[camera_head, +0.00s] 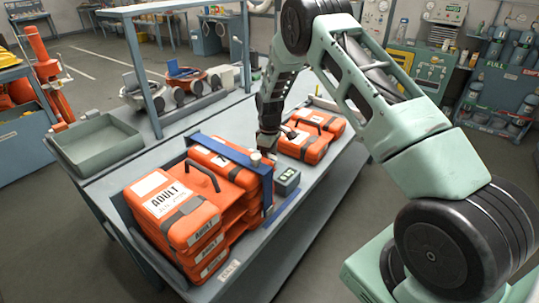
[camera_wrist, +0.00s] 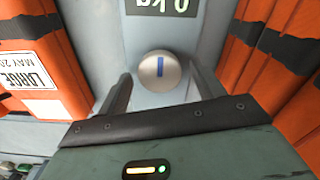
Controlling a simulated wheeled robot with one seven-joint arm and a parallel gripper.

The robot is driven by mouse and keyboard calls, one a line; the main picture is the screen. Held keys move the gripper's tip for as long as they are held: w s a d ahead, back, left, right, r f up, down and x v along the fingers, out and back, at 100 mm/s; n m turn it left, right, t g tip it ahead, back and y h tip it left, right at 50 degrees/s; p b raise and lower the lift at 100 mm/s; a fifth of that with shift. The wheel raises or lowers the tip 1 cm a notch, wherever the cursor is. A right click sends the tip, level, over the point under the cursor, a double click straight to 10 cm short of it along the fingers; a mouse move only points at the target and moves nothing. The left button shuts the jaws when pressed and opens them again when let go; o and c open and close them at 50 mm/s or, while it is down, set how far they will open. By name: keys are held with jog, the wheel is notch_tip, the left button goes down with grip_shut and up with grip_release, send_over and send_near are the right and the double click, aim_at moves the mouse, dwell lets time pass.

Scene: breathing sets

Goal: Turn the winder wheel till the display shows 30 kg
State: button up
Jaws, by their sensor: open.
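The winder wheel, a round silver knob with a blue line (camera_wrist: 160,70), lies ahead of my gripper (camera_wrist: 160,88) in the wrist view. My gripper is open, with one finger on each side of the knob's near part; whether they touch it I cannot tell. A display (camera_wrist: 160,7) beyond the knob is upside down and cut by the top edge; it seems to read 0 kg. In the head view my gripper (camera_head: 267,145) points down by the blue frame, and a pale knob (camera_head: 256,158) shows just below it. A small grey box (camera_head: 287,181) stands beside the frame.
Orange cases marked ADULT (camera_head: 172,208) are stacked left of the frame. More orange cases (camera_head: 304,143) lie behind on the bench. Orange cases flank my gripper closely in the wrist view. An empty grey tray (camera_head: 97,145) sits at the left.

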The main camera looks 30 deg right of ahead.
jog(key=c, duration=1)
jog(key=shift+m+b, duration=0.3)
jog(key=m+b, duration=0.2)
jog(key=m, duration=0.2)
jog(key=shift+f+m+b, duration=0.1)
jog(key=shift+m+b, duration=0.2)
jog(key=shift+b, duration=0.05)
jog(key=m+b, duration=0.1)
jog(key=m, duration=0.4)
jog(key=shift+b, duration=0.35)
jog(key=shift+d+m, duration=0.1)
jog(key=shift+m, duration=0.3)
jog(key=o, duration=1)
